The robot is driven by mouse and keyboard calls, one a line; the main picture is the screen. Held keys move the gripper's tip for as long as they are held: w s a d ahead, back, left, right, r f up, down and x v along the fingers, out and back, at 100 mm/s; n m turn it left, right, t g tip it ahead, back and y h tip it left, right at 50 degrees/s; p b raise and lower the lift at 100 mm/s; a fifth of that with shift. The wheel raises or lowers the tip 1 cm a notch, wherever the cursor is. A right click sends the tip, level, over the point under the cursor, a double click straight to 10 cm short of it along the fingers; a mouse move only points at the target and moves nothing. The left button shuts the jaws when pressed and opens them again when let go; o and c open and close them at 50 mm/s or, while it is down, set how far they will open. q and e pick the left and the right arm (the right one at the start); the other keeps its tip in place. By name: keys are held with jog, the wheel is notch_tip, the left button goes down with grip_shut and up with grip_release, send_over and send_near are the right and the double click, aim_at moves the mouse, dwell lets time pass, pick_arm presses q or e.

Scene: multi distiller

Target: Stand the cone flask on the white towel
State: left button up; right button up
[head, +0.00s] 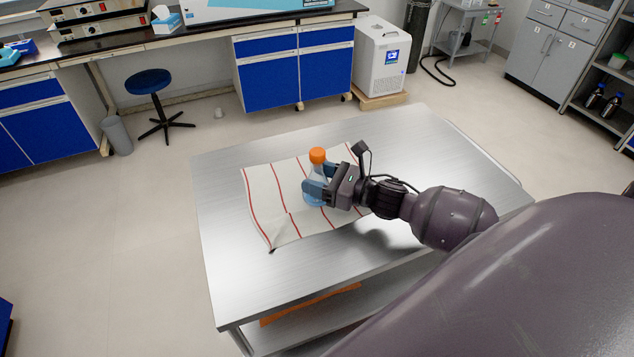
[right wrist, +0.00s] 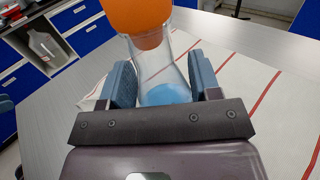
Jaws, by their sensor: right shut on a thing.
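The cone flask (head: 316,185) is clear glass with an orange cap and some blue liquid inside. My right gripper (head: 319,186) is shut on the flask, with one finger on each side of it. The flask looks upright and over the white towel; I cannot tell if its base touches the cloth. In the right wrist view the flask (right wrist: 160,75) stands between the two blue-grey fingers, its orange cap near the camera. The white towel (head: 265,195) with red stripes lies on the metal table, partly hidden by my right gripper and arm. My left gripper is not in view.
The metal table (head: 240,285) is bare around the towel, with a lower shelf holding an orange item (head: 300,306). A blue stool (head: 148,82), a grey bin (head: 117,135) and blue-fronted cabinets (head: 268,75) stand beyond it, apart from the table.

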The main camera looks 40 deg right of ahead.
jog(key=shift+f, duration=0.8)
jog(key=shift+f+b, duration=0.35)
jog(key=shift+f, duration=0.15)
jog(key=o, duration=0.6)
jog(key=shift+f, duration=0.1)
jog(key=o, duration=0.4)
jog(key=shift+r, duration=0.2)
